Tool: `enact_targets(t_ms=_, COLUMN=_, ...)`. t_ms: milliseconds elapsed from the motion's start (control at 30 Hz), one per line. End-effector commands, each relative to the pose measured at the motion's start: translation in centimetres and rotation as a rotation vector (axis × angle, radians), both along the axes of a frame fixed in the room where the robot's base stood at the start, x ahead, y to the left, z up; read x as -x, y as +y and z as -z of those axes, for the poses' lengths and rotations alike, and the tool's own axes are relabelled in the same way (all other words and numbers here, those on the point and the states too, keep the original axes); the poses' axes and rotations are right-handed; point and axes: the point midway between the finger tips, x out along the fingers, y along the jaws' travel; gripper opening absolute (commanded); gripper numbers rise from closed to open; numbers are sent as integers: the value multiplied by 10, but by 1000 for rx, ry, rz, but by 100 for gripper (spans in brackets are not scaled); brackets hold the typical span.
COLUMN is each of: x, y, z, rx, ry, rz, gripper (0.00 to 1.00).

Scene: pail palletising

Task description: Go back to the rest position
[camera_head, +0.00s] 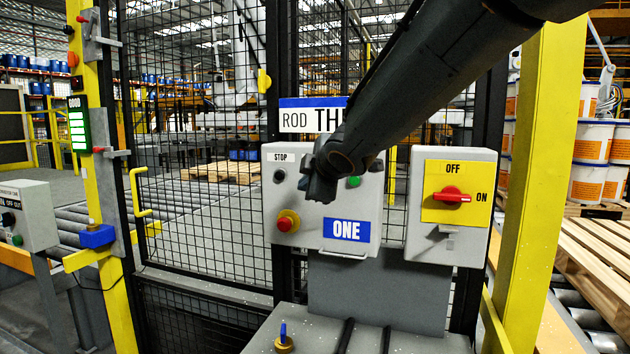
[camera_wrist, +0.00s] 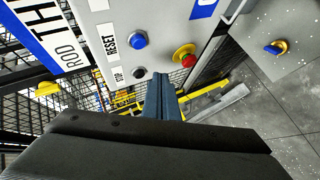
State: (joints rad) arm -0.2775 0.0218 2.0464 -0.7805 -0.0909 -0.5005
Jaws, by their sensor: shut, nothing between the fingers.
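My gripper (camera_head: 318,188) is at the end of my dark arm, which comes in from the upper right. It is in front of the grey button box (camera_head: 372,215) marked ONE and hides part of its face. In the wrist view my gripper's fingers (camera_wrist: 162,92) are together with nothing between them. The box carries a black STOP button (camera_head: 279,176), a red mushroom button (camera_head: 288,221) on a yellow ring and a green button (camera_head: 354,181). A blue button (camera_wrist: 139,39) by the RESET label shows only in the wrist view. I cannot tell whether the fingers touch the box.
A grey switch box (camera_head: 427,247) with a red handle (camera_head: 452,197) turned toward ON stands to the right. Black mesh fencing (camera_head: 205,210) is behind. Yellow posts (camera_head: 545,150) flank the station. A grey pedestal (camera_head: 300,342) with a blue key switch (camera_head: 284,338) stands below.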

Motion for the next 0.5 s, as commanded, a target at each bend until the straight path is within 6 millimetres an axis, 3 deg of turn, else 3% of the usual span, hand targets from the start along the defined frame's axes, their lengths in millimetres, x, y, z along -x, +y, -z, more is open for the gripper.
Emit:
enact_targets(t_ms=333, x=1, y=-3, z=5, rx=-7, ry=13, rz=13, gripper=0)
enact_targets(t_ms=433, x=6, y=-20, z=26, rx=-37, ry=70, rz=71, gripper=0)
enact_targets(t_ms=500, x=14, y=-41, z=52, rx=-77, ry=145, rz=151, gripper=0)
